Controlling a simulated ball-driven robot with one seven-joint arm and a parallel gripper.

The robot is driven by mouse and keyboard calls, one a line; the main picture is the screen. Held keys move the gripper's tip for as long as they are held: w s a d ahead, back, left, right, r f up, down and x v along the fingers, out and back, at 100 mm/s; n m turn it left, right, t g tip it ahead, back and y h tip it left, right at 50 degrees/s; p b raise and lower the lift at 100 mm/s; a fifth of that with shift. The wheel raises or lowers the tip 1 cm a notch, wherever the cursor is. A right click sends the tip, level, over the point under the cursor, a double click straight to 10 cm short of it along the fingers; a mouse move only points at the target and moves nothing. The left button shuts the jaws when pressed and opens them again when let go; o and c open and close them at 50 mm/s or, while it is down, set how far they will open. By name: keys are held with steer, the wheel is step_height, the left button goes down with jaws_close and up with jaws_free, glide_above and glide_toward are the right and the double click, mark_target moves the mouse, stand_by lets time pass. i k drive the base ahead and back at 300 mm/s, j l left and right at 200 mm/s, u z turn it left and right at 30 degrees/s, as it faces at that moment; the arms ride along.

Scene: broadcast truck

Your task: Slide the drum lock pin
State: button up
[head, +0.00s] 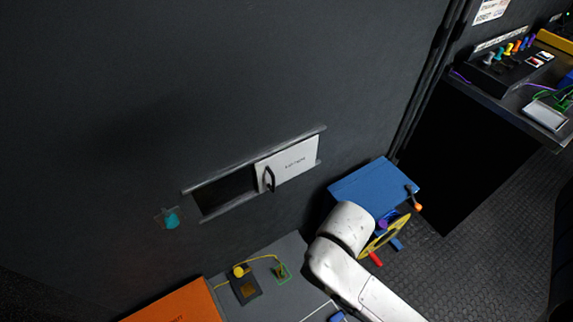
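A blue box (372,184) stands against the wall at centre right, and a yellow drum or wheel (384,238) shows on its front side. An orange-tipped lever (415,200) sticks out at the box's right end. A red peg (375,259) shows below the drum, and a small blue block (396,244) is beside it. I cannot tell which of these is the drum lock pin. My white arm covers the left part of the box and drum. My gripper is not visible.
A white sliding panel (292,160) with a dark handle sits in a wall rail, its left half open. A grey bench (262,255) below holds a black device (245,288) with a yellow cable. An orange case (178,303) is lower left. A desk (500,92) with equipment is upper right.

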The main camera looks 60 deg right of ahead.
mark_target(382, 224)
steer(key=k+j+z, duration=0.1)
steer(key=k+z, duration=0.15)
steer(key=z, duration=0.15)
steer(key=k+z, duration=0.25)
steer(key=z, duration=0.2)
steer(key=k+z, duration=0.25)
steer(key=z, duration=0.15)
steer(key=u, duration=0.1)
